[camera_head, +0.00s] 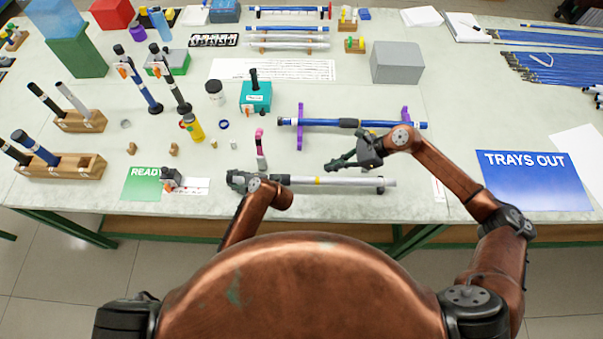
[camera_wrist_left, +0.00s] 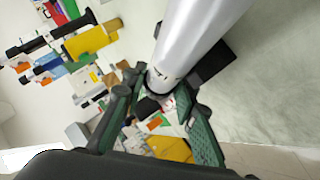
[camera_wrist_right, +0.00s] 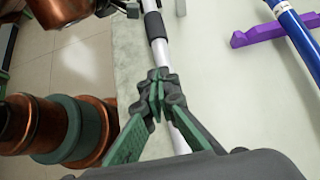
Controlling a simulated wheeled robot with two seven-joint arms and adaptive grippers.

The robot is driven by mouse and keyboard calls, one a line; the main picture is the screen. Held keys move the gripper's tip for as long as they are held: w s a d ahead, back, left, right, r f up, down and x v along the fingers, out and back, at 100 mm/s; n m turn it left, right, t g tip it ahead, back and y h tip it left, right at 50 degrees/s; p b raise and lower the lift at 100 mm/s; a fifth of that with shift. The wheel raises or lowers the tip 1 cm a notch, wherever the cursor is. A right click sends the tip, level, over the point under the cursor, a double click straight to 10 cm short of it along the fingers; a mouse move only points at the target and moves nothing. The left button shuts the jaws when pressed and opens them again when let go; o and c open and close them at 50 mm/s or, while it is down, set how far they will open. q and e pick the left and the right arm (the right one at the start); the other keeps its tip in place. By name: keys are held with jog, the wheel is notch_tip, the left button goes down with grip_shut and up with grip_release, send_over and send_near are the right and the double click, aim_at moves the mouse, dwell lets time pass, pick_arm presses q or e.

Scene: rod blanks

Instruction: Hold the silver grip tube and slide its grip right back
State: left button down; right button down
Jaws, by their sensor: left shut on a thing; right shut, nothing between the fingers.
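The silver grip tube (camera_head: 340,181) lies left to right near the table's front edge, with a yellow band near its middle. Its dark grip (camera_wrist_right: 155,25) is around the tube toward the left end in the head view. My left gripper (camera_head: 240,179) is shut on the tube's left end. In the left wrist view the silver tube (camera_wrist_left: 200,35) runs up from between the fingers (camera_wrist_left: 160,100). My right gripper (camera_head: 343,164) is shut and empty over the tube, right of the grip. Its fingertips (camera_wrist_right: 157,92) overlap the tube in the right wrist view; contact is unclear.
A blue tube (camera_head: 340,123) rests on purple stands (camera_head: 300,135) behind. A pink-topped tool (camera_head: 260,148) stands close behind the left gripper. A green READY card (camera_head: 142,184) lies to the left. A blue TRAYS OUT sheet (camera_head: 535,185) lies to the right.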

send_near(285, 177)
jog(key=d+f, duration=0.1)
jog(key=f, duration=0.1)
jog(key=d+f, duration=0.1)
jog(key=shift+f, duration=0.4)
jog(key=a, duration=0.3)
jog(key=shift+a+f, duration=0.15)
jog(key=shift+f, duration=0.05)
jog(key=shift+a, duration=0.5)
jog(key=a, duration=0.5)
jog(key=shift+w+a, duration=0.15)
